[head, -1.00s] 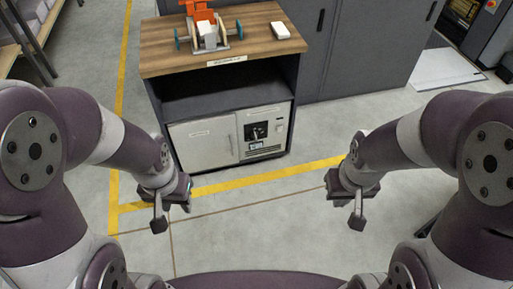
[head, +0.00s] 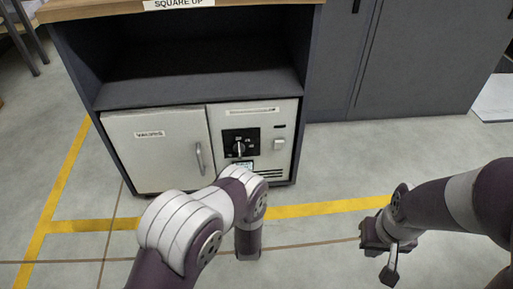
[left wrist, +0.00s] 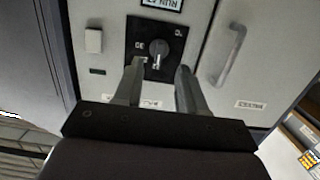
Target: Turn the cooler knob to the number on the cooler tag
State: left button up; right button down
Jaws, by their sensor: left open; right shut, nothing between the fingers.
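The cooler (head: 155,150) is a pale cabinet front under the bench. Its dark dial plate carries a grey knob (head: 240,147) with a roughly vertical grip. The tag (head: 243,165) sits just below the dial and is too small to read here. In the left wrist view, which is upside down, the knob (left wrist: 158,48) is near the fingers, and the tag (left wrist: 162,4) starts with "RUN" but is cut off. My left gripper (left wrist: 158,78) is open, its fingers either side of the knob's line; contact cannot be told. My right gripper (head: 389,272) is shut and empty, far from the cooler.
The cooler door has a handle (head: 199,158) left of the dial. A light switch-like block (head: 279,144) is right of it. An open dark shelf (head: 190,75) lies above. Grey cabinets (head: 410,60) stand at right. The floor in front is clear.

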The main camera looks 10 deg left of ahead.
aim_at(239, 152)
pick_arm(q)
jog(key=shift+t, duration=0.8)
jog(key=r+b+x, duration=0.1)
jog(key=b+x, duration=0.1)
jog(key=x, duration=0.2)
jog(key=b+x, duration=0.2)
jog(key=x, duration=0.2)
jog(key=r+b+x, duration=0.1)
jog(key=b+x, duration=0.2)
jog(key=x, duration=0.1)
jog(key=shift+w+a+r, duration=0.1)
jog(key=shift+a+r, duration=0.2)
jog(key=shift+w+r, duration=0.1)
jog(key=shift+w, duration=0.1)
jog(key=shift+r, duration=0.1)
grip_shut()
